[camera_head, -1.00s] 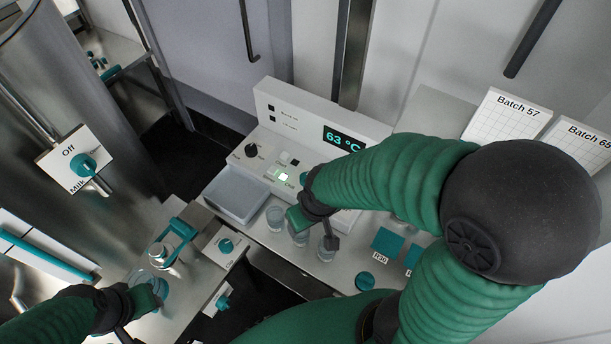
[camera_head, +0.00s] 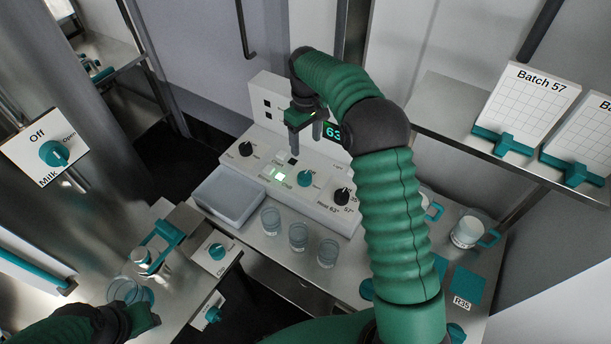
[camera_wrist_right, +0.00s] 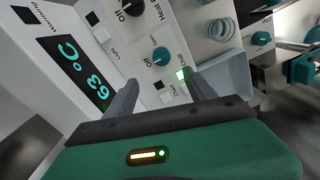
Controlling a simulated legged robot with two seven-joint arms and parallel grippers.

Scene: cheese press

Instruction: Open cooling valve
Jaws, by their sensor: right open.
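A white control panel (camera_head: 270,155) carries a teal knob (camera_head: 305,178), black knobs (camera_head: 246,149) and a green-lit button (camera_head: 279,176). The teal knob also shows in the right wrist view (camera_wrist_right: 161,56), with "Off" beside it. Other teal knobs sit on the "Milk" plate (camera_head: 54,153) and on small plates at the left bench (camera_head: 218,251). No label legibly reads cooling valve. My right gripper (camera_head: 305,136) is open and empty, above the panel and apart from the teal knob. My left gripper (camera_head: 143,318) is at lower left, its jaws unclear.
Several glasses (camera_head: 299,236) stand along the counter in front of the panel, beside a grey tray (camera_head: 229,196). A display (camera_wrist_right: 84,70) reads 63 °C. Batch cards (camera_head: 525,98) stand on a shelf at right. A teal-handled mug (camera_head: 468,231) is below it.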

